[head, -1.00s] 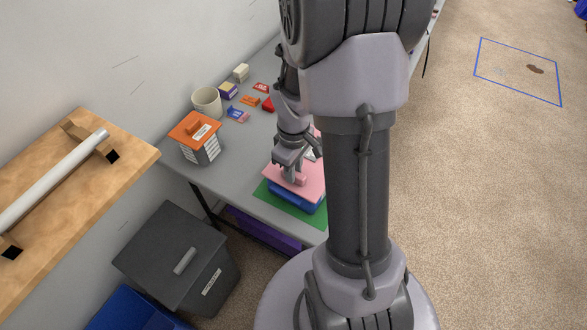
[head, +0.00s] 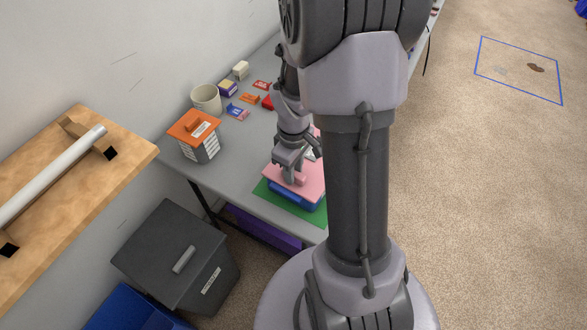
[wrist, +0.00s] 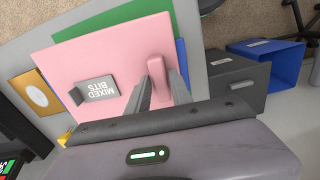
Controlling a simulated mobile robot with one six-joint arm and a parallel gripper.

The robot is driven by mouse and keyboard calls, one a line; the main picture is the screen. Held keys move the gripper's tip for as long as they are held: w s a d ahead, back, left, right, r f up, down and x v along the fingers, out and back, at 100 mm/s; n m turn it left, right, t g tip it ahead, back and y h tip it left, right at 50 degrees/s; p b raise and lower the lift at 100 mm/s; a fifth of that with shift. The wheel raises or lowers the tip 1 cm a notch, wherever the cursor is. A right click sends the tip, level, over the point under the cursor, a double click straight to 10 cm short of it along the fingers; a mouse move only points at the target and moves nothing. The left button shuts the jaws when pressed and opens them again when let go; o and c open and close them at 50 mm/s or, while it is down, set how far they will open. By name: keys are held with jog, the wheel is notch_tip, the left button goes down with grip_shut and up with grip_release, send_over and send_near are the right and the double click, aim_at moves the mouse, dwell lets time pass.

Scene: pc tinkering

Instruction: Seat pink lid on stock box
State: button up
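The pink lid (head: 309,184) is a flat plate with a raised pink grip bar. It lies over the blue stock box (head: 297,196) on a green mat (head: 290,204). Blue shows along the lid's front edge, and the lid looks a little offset from the box; whether it is seated all round is hidden. My gripper (head: 290,176) is above the lid. In the wrist view the fingers of my gripper (wrist: 161,80) stand on both sides of the grip bar (wrist: 157,68) and appear closed on it.
An orange-lidded box (head: 194,129), a cup (head: 206,98) and several small coloured packets stand further back on the grey table. A dark lidded bin (head: 172,250) and a blue bin (head: 130,308) are on the floor. A wooden shelf (head: 115,135) juts out at left.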

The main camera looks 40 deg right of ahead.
jog(key=shift+o, duration=0.4)
jog(key=o, duration=0.5)
notch_tip(320, 180, up, 8)
jog(key=p, duration=0.7)
jog(key=shift+r, duration=0.15)
